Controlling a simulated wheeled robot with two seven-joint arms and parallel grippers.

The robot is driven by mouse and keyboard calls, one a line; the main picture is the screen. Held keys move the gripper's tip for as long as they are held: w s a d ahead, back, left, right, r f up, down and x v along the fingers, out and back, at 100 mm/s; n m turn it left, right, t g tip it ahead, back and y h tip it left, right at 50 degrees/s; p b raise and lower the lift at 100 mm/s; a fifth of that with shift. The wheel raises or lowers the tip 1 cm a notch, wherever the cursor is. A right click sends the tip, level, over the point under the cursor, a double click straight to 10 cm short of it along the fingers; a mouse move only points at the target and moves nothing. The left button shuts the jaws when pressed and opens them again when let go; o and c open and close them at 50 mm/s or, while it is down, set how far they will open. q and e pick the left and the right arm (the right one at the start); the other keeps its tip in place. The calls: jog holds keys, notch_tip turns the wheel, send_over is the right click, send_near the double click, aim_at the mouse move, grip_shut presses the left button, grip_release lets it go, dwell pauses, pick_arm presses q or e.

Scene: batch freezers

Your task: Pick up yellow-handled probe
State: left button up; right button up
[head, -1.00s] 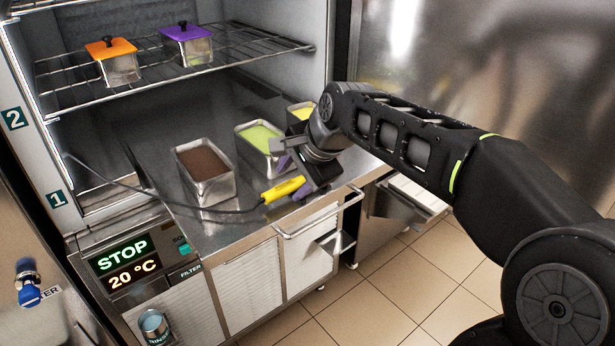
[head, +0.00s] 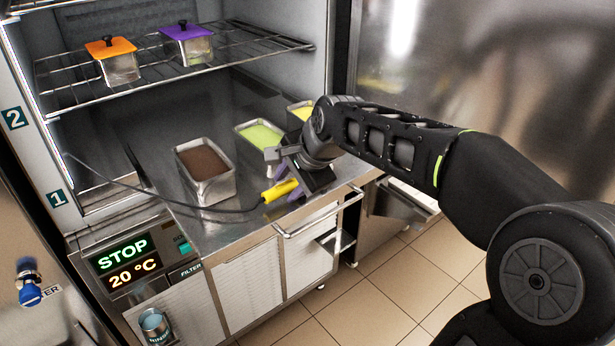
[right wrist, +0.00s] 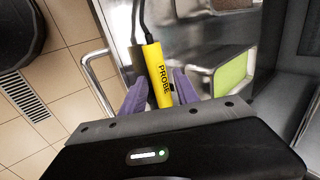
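The yellow-handled probe (head: 278,190) lies at the front of the steel counter, and its dark cable runs left toward the cabinet wall. My right gripper (head: 288,180) is at the handle. In the right wrist view the yellow handle (right wrist: 157,72), marked PROBE, lies between the two purple fingers of my right gripper (right wrist: 159,88). The fingers are open, with gaps visible beside the handle. My left gripper is not in view.
Steel pans stand behind the probe: a brown-filled one (head: 208,192), a green-filled one (head: 241,148) and a partly hidden yellow-filled one. A bar handle (head: 322,217) runs along the counter front. Orange-lidded (head: 121,70) and purple-lidded (head: 195,50) containers sit on the wire shelf above.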

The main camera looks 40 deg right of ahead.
aim_at(289, 190)
grip_shut()
dwell(0.7)
notch_tip(289, 190, up, 10)
dwell(0.4)
jog(key=shift+p, duration=0.3)
dwell(0.3)
